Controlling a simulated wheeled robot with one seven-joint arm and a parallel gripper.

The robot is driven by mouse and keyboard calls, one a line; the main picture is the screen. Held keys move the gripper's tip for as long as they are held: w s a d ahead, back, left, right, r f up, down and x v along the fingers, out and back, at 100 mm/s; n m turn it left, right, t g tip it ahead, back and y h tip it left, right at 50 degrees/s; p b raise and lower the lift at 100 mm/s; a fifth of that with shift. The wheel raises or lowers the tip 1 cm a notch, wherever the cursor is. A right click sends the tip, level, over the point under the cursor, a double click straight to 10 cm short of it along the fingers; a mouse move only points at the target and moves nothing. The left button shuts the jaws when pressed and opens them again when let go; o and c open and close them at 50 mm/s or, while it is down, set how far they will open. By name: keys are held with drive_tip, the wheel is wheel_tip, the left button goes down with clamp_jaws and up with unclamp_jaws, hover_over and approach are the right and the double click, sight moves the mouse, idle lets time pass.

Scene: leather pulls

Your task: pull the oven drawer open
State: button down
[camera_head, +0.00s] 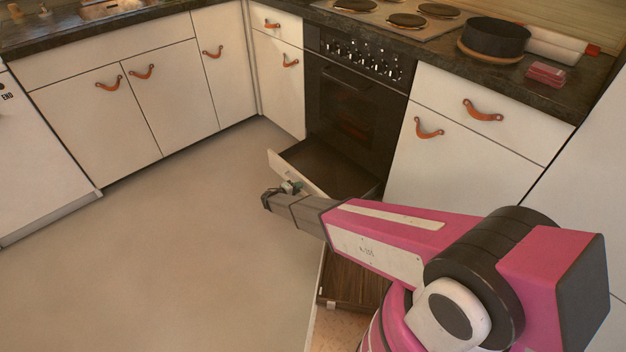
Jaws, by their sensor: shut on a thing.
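The oven drawer (277,165) is the low drawer under the black oven (350,110). It stands open, with its pale front well out from the oven and its dark inside showing. My gripper (290,187) is at the drawer's front and shut on its pull. My fingers and arm hide most of the pull and the right part of the front, so the exact grip cannot be seen.
White cabinets with leather pulls (428,128) flank the oven. A black pan (495,38) stands on the dark counter above. A brown wooden surface (350,285) with a pale edge shows below my arm. The floor (160,240) at left is clear.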

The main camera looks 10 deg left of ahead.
drive_tip(key=f+v, duration=0.1)
drive_tip(key=v, duration=0.7)
drive_tip(key=shift+s+f, duration=0.25)
drive_tip(key=shift+f, duration=0.15)
drive_tip(key=shift+a, duration=0.15)
drive_tip(key=c, duration=1.2)
unclamp_jaws()
drive_tip(key=shift+o, duration=0.2)
drive_tip(key=v, duration=1)
drive_tip(key=shift+s+a, duration=0.25)
drive_tip(key=shift+s, duration=0.05)
